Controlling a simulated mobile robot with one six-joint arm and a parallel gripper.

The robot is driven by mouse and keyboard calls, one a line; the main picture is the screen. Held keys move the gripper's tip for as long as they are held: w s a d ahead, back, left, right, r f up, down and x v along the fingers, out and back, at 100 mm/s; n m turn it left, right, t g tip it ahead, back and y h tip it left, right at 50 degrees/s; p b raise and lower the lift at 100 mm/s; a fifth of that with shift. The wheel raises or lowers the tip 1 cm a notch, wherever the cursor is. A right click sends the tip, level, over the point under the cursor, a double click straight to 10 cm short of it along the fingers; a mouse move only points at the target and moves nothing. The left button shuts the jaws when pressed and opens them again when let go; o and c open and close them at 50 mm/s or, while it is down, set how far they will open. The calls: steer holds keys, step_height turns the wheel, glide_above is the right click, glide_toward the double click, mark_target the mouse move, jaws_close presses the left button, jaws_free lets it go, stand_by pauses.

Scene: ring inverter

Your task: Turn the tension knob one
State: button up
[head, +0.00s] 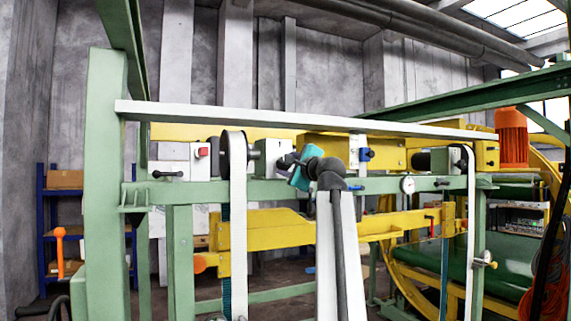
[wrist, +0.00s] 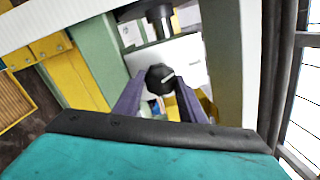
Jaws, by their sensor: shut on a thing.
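A black tension knob (wrist: 160,78) with a white pointer line shows in the middle of the wrist view. My gripper (wrist: 161,90) has its two purple fingers on either side of the knob and is shut on it. The white line slants, pointing to the upper right in that view. In the head view my gripper (head: 288,161) is at the front of the machine, left of my arm's wrist joint. The knob cannot be made out clearly there.
A white horizontal bar (head: 290,116) runs above my gripper. A white belt (head: 238,220) hangs to its left over a dark roller. A green beam (head: 205,191), a yellow beam (head: 270,228) and a dial gauge (head: 407,184) are close by.

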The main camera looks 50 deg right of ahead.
steer(key=shift+w+a, duration=0.1)
steer(key=shift+a, duration=0.05)
steer(key=o, duration=1.1)
steer(key=shift+w+a, duration=0.1)
steer(key=shift+c, duration=0.2)
steer(key=b+v, duration=0.2)
steer(key=v, duration=1.2)
steer(key=shift+d+b, duration=0.2)
steer(key=shift+b, duration=0.15)
